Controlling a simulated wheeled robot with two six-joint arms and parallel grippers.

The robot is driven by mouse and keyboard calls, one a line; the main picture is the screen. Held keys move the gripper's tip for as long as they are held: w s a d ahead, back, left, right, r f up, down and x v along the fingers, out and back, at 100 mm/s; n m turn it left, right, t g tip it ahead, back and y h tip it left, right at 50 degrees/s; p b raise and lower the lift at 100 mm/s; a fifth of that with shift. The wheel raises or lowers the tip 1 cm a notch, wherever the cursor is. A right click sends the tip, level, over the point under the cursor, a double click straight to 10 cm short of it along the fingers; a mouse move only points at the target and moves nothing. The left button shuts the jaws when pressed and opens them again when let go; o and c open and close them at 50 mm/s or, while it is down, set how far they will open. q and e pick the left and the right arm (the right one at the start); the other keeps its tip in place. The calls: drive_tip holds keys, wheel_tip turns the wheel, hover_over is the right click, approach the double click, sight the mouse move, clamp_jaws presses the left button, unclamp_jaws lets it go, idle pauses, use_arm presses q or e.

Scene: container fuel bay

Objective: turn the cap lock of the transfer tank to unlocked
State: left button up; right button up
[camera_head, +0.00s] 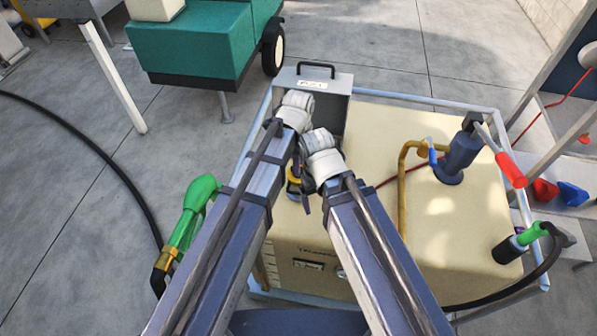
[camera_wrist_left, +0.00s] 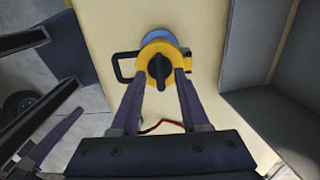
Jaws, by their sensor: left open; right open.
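The transfer tank (camera_head: 435,225) is a cream box in a grey frame. Its cap (camera_wrist_left: 160,50) shows in the left wrist view as a yellow ring with a black lock knob (camera_wrist_left: 159,70) on top, its bar upright in the picture. In the head view the yellow cap (camera_head: 292,186) is mostly hidden between my arms. My left gripper (camera_wrist_left: 158,82) is open, one finger on each side of the knob; I cannot tell whether they touch it. My right gripper (camera_head: 320,160) is open beside the left one, its fingertips mostly hidden.
A grey fuel box (camera_head: 325,85) stands behind the cap. A dark pump (camera_head: 463,152) with a red grip (camera_head: 510,170) stands at right. A green nozzle (camera_head: 190,215) is at left, with a black hose (camera_head: 95,150) nearby. A green cart (camera_head: 200,45) is beyond.

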use_arm(q)
drive_tip(key=shift+f, duration=0.6)
clamp_jaws()
